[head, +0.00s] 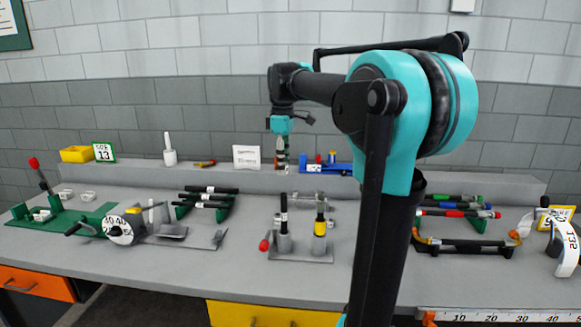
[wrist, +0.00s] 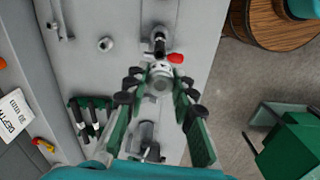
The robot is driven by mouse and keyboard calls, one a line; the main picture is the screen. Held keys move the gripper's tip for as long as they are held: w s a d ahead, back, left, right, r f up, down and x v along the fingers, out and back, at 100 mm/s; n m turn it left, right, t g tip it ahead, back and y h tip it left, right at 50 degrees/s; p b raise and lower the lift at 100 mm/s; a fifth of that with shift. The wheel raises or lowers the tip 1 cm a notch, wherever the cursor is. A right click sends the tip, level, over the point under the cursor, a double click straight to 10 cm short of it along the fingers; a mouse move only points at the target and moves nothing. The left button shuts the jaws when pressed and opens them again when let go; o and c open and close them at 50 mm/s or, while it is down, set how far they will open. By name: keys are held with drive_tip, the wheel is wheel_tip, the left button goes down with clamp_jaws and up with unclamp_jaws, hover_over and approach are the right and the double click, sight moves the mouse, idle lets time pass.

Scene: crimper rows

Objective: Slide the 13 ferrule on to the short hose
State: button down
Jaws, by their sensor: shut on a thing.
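In the wrist view my gripper (wrist: 160,84) is shut on a small silver-grey ferrule (wrist: 161,71), seen nearly end-on between the green fingers. In the head view my gripper (head: 281,162) points down above the bench. A short black hose (head: 284,207) with a white band stands upright in a grey holder in front. In the wrist view a black upright hose (wrist: 160,46) shows just above the ferrule beside a red knob. The ferrule looks apart from the hose, but their heights are hard to tell. A green "SIZE 13" sign (head: 104,152) stands at the back left.
A red-tipped lever (head: 264,245) sits on the holder's left. A black hose rack (head: 207,199) and a round dial device (head: 121,228) stand left.

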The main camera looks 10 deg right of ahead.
drive_tip(key=shift+f, duration=0.1)
hover_over(284, 204)
drive_tip(key=w, duration=0.1)
drive_tip(key=shift+f, duration=2.8)
drive_tip(key=shift+f, duration=2.1)
drive_tip(key=c, duration=1.2)
unclamp_jaws()
wheel_tip(284, 204, up, 12)
